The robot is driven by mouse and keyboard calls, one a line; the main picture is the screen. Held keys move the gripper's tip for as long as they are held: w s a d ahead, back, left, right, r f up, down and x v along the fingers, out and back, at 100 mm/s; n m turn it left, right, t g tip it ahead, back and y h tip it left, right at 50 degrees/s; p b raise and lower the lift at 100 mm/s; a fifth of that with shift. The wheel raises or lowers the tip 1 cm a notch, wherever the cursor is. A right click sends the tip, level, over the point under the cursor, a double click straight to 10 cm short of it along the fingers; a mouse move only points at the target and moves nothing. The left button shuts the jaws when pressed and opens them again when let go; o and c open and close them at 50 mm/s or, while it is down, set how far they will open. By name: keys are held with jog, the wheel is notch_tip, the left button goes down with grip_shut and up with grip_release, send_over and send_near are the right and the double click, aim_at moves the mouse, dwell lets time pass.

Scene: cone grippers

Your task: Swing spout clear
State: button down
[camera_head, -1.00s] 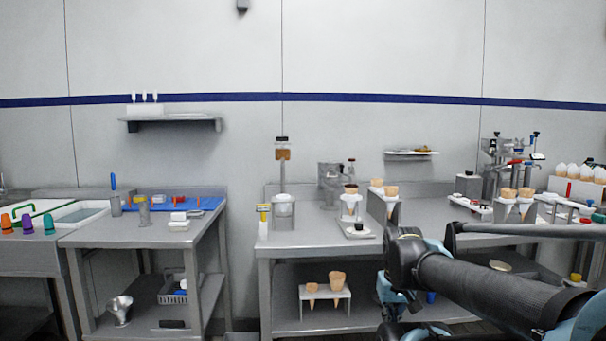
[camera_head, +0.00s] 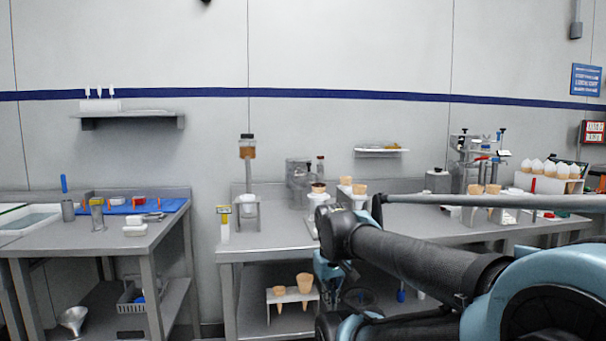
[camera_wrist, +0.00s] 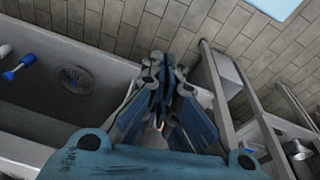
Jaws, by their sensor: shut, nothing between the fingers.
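My gripper (camera_wrist: 163,88) shows in the wrist view with its blue fingers together and nothing visible between them. To its left is a grey basin (camera_wrist: 105,62) with a round drain grate. A white fitting with a blue end (camera_wrist: 20,68) sticks into the basin at the left edge; I cannot tell whether it is the spout. The gripper looks apart from it. In the head view my black and teal arm crosses the lower right, and the fingertips cannot be made out. No spout is clearly identifiable there.
The middle bench (camera_head: 265,240) carries an amber-topped dispenser (camera_head: 247,180) and cone holders. A left bench (camera_head: 85,242) has a blue mat. The gap between the benches is open. In the wrist view, metal table frames (camera_wrist: 228,85) stand right of my gripper over tiled floor.

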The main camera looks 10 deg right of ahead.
jog(key=w+a+r+n+h, duration=0.3)
jog(key=w+r+n, duration=0.8)
jog(key=w+r, duration=0.7)
jog(key=w+a+r+n+t+h, duration=0.1)
jog(key=w+a+r+n+h, duration=0.1)
jog(key=w+a+r+n, duration=0.4)
jog(key=w+r+n, duration=0.5)
jog(key=w+r, duration=0.8)
jog(key=shift+w+r+h, duration=0.25)
jog(key=shift+w+h, duration=0.1)
jog(key=shift+h, duration=0.05)
jog(key=shift+d+f, duration=0.1)
jog(key=w+d+r+x, duration=0.1)
jog(key=x, duration=1.2)
jog(key=shift+w+d+r, duration=0.2)
jog(key=shift+d+r, duration=0.05)
jog(key=shift+d, duration=0.1)
jog(key=shift+a+n+t, duration=0.1)
jog(key=shift+n+t, duration=0.2)
